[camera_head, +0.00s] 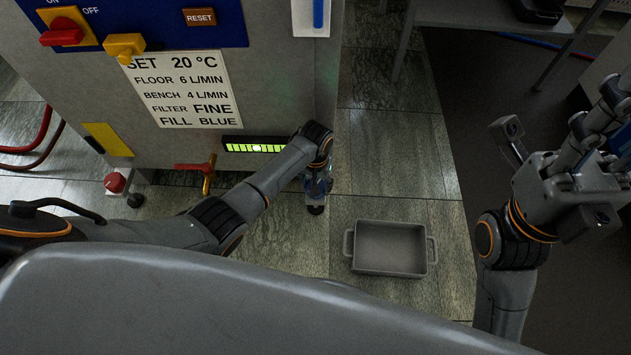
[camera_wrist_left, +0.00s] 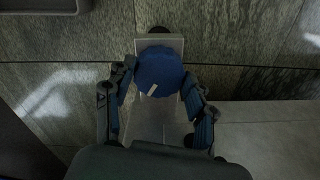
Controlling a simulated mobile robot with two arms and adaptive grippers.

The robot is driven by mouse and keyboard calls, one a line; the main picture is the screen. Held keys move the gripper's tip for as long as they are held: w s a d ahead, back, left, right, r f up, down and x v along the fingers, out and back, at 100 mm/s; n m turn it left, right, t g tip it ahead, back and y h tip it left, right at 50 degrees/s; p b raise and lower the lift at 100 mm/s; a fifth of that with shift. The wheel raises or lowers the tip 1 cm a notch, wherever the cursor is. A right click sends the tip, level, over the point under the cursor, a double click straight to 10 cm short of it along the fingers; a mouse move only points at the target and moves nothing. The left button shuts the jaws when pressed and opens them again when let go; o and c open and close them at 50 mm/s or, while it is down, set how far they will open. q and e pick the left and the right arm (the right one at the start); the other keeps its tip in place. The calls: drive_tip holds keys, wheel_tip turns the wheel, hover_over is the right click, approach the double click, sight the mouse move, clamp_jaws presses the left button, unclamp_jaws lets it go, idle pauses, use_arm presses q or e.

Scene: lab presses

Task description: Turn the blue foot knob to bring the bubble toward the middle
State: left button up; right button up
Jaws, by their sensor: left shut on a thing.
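The blue foot knob (camera_wrist_left: 157,66) is round with a pale mark on its rim, and it shows in the left wrist view below a light grey bracket (camera_wrist_left: 160,43). My left gripper (camera_wrist_left: 159,80) is shut on the knob, with one finger on each side. In the head view my left gripper (camera_head: 318,186) is low at the cabinet's right corner and mostly hides the knob. The green level window (camera_head: 256,148) is on the cabinet front, with a bright bubble near its middle. My right gripper (camera_head: 597,135) is at the far right, away from the cabinet; its fingers are unclear.
The grey cabinet (camera_head: 215,155) carries a settings label (camera_head: 183,88) and red and yellow controls.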

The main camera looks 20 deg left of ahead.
use_arm(q)
drive_tip(key=o, duration=1.2)
wheel_tip(320, 180, up, 12)
drive_tip(key=shift+f, duration=0.1)
